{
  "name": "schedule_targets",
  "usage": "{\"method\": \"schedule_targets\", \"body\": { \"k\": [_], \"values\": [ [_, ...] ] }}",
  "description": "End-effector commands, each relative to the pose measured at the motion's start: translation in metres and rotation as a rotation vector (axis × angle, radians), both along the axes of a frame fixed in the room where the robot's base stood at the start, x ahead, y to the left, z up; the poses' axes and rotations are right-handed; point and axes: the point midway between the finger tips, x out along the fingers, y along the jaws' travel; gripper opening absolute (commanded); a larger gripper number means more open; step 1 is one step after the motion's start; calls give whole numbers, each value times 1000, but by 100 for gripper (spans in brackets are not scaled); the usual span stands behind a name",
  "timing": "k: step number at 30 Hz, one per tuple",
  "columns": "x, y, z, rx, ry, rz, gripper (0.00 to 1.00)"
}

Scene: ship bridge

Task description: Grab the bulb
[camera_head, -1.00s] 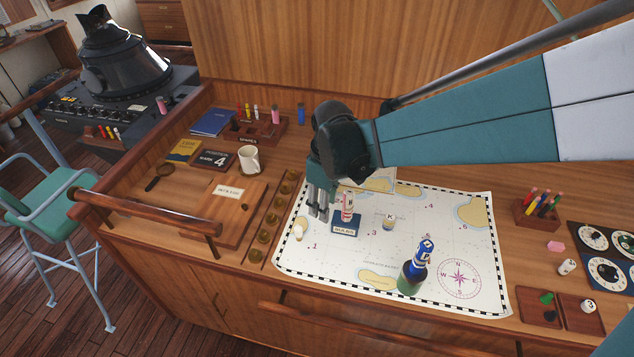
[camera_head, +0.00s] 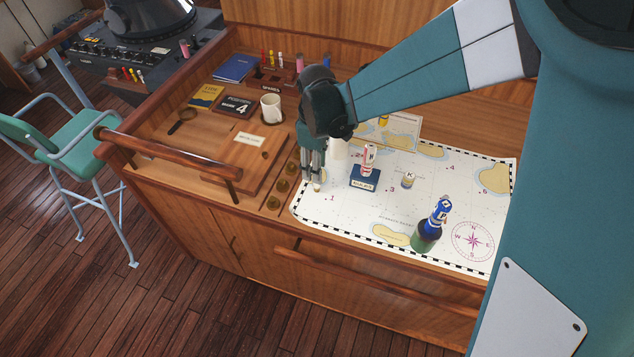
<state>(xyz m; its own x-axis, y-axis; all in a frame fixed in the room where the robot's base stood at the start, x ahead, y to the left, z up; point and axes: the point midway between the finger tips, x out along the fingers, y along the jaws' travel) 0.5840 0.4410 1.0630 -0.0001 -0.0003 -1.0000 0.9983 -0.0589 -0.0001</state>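A small pale object with a tan end, which looks like the bulb (camera_head: 317,187), is at the left edge of the chart, near the number 1. My gripper (camera_head: 314,176) points down right over it, with the fingertips at its upper part. The fingers hide most of the bulb. I cannot tell whether they are closed on it or only around it.
A blue-based stand with a red and white piece (camera_head: 366,168) is close right of my gripper. A dark blue and green bottle (camera_head: 429,228) stands on the chart (camera_head: 335,212). Round brass pieces (camera_head: 281,186) line the left side. A white mug (camera_head: 271,107) stands behind.

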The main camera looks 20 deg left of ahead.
Motion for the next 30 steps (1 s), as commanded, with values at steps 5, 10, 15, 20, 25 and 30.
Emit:
{"method": "schedule_targets", "body": {
  "k": [5, 10, 15, 20, 25, 30],
  "values": [
    [1, 0, -7, 0, 0, 0, 34],
    [0, 0, -19, 0, 0, -1, 34],
    [0, 0, -26, 0, 0, -1, 34],
    [0, 0, -26, 0, 0, -1, 34],
    [0, 0, -26, 0, 0, -1, 34],
    [0, 0, -31, 0, 0, -1, 34]
  ]
}}
